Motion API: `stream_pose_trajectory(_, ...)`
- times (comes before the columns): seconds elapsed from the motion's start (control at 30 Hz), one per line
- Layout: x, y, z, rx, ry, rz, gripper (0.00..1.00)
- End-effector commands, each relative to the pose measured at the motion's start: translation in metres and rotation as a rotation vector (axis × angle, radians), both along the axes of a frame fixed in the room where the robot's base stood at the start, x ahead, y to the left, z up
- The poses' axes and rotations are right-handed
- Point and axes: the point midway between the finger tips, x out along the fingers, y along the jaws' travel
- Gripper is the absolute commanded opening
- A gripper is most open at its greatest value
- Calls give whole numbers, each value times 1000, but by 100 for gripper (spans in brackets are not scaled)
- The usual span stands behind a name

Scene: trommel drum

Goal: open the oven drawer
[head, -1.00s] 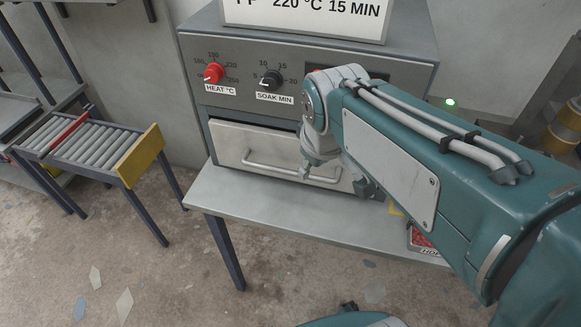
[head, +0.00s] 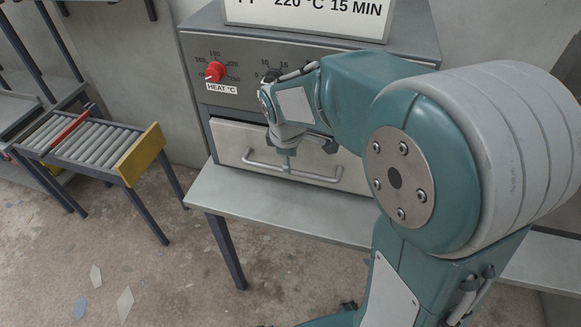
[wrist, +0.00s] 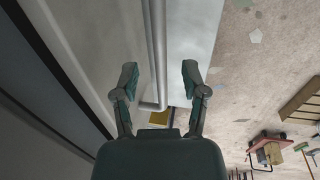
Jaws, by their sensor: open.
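The oven drawer (head: 228,137) is a pale metal front below the oven's control panel, and it looks closed. Its handle (head: 320,177) is a grey horizontal bar with bent ends. My gripper (head: 288,155) is at the drawer front, over the middle of the handle, and partly hides it. In the wrist view my gripper (wrist: 160,74) is open, with its two fingers apart and nothing held. The handle (wrist: 156,45) runs between the fingers' lines there, nearer the left finger; I cannot tell whether they touch. The drawer front (wrist: 95,40) fills the left side.
The oven stands on a grey table (head: 225,190) with bare surface before the drawer. A red heat knob (head: 215,71) is on the panel. A roller conveyor (head: 90,155) with a yellow end plate stands to the left. The floor between is mostly clear.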

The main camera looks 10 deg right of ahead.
Motion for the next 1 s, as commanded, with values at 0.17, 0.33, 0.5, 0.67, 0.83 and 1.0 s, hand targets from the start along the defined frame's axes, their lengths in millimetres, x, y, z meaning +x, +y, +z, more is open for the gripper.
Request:
stream_pose_trajectory(0.17, 4, -3, -28, 1, 3, -1, 56)
stream_pose_trajectory(0.33, 6, -4, -40, 1, 1, -2, 56)
stream_pose_trajectory(0.5, 7, -4, -41, 1, -1, -2, 56)
stream_pose_trajectory(0.67, 7, -4, -41, 1, -1, -2, 30)
stream_pose_trajectory(0.83, 7, -4, -41, 1, -1, -2, 0)
stream_pose_trajectory(1.0, 7, -4, -41, 1, -1, -2, 0)
